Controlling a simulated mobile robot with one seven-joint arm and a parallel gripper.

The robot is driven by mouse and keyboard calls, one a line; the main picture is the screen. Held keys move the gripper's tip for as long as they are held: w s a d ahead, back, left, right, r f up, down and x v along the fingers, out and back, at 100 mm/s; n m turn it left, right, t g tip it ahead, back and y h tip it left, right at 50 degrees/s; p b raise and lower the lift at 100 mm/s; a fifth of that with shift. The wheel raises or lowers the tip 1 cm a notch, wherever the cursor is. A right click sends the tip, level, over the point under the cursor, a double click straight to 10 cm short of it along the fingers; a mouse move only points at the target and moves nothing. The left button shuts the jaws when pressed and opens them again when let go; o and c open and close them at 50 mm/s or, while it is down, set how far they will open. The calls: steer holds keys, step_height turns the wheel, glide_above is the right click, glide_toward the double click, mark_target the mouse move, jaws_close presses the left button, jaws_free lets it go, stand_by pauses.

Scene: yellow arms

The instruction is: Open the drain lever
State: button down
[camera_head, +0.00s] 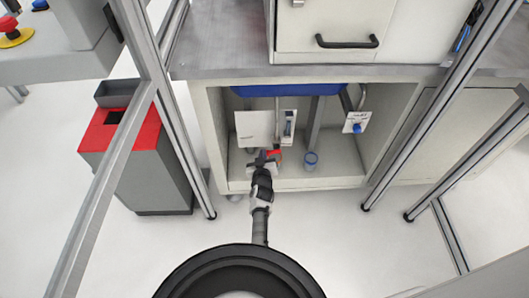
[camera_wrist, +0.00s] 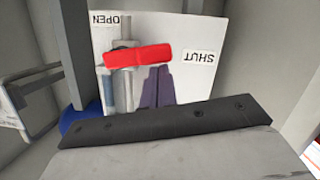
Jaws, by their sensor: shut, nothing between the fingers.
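The drain lever's red handle (camera_wrist: 138,56) lies nearly level in the wrist view, in front of a white panel (camera_wrist: 208,85). An OPEN label (camera_wrist: 106,21) is above its left end and a SHUT label (camera_wrist: 199,56) is right of its right end. In the head view the red handle (camera_head: 274,153) shows low inside the open cabinet, partly hidden by my gripper (camera_head: 262,160). In the wrist view my gripper's two purple-grey fingers (camera_wrist: 157,78) are together and empty, just below the handle's right half. I cannot tell whether they touch it.
The cabinet (camera_head: 222,183) has side walls close around my arm. A blue basin (camera_head: 285,90) hangs above. A card with a blue knob (camera_head: 355,123) is at the right. Metal posts (camera_head: 182,140) stand outside.

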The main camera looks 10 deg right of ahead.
steer(key=shift+a+f+n+h+p, duration=0.15)
steer(key=shift+n+p, duration=0.1)
steer(key=shift+n, duration=0.25)
steer(key=shift+f+n+h+p, duration=0.15)
steer(key=shift+n+p, duration=0.1)
steer(key=shift+n, duration=0.25)
steer(key=shift+f, duration=0.15)
steer(key=shift+f+p, duration=0.35)
steer(key=shift+p, duration=0.25)
step_height(320, 180, down, 5)
steer(key=d+n+t+h+b, duration=0.1)
steer(key=d+n+h+b, duration=0.1)
steer(key=n, duration=0.7)
steer(key=h+b, duration=0.1)
steer(key=b, duration=0.1)
steer(key=shift+s+d+f+n+b, duration=0.15)
steer(key=shift+s+d+n+b, duration=0.15)
steer(key=shift+d+b, duration=0.1)
steer(key=shift+d, duration=0.1)
